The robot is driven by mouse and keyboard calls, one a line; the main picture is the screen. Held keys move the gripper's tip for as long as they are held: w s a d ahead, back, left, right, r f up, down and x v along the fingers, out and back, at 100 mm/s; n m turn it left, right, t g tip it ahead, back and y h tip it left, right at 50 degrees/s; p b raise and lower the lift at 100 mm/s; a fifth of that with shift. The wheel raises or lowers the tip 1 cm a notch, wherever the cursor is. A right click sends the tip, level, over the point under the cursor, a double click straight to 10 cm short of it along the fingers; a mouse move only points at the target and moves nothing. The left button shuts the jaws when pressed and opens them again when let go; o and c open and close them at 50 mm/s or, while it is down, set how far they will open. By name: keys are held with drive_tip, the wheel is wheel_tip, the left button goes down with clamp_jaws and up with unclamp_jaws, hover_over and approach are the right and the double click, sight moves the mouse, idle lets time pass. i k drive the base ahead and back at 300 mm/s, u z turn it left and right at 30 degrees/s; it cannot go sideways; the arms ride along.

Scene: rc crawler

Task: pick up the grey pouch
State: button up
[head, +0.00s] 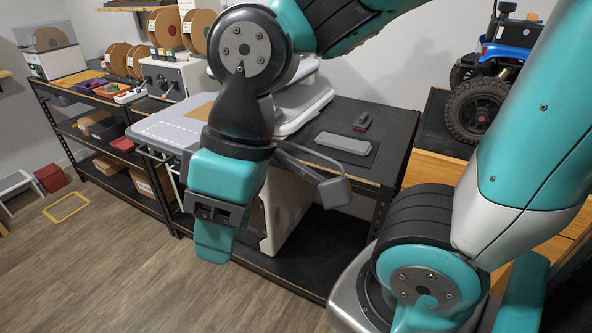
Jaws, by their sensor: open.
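A flat grey rectangular item (344,143) lies on a dark mat on the bench, right of the white machine. It is the closest match to the grey pouch, but its soft or hard make cannot be told. My gripper (215,226) hangs in front of the bench, left of and nearer than the grey item, apart from it. It is open, and I see nothing held in it. My arm hides part of the white machine behind it.
A small dark and red object (362,121) lies just behind the grey item. A blue crawler with big black tyres (480,109) stands at the right. Shelves with spools (164,27) and coloured bins (88,86) line the left. A yellow frame (66,206) marks clear wooden floor.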

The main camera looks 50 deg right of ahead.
sight(339, 142)
drive_tip(key=z, duration=0.25)
drive_tip(key=k, duration=0.2)
drive_tip(key=u, duration=1.1)
drive_tip(key=i, duration=0.95)
drive_tip(key=z, duration=0.9)
drive_tip(key=i, duration=0.7)
drive_tip(key=z, duration=1.2)
drive_tip(key=i, duration=0.25)
drive_tip(key=z, duration=0.2)
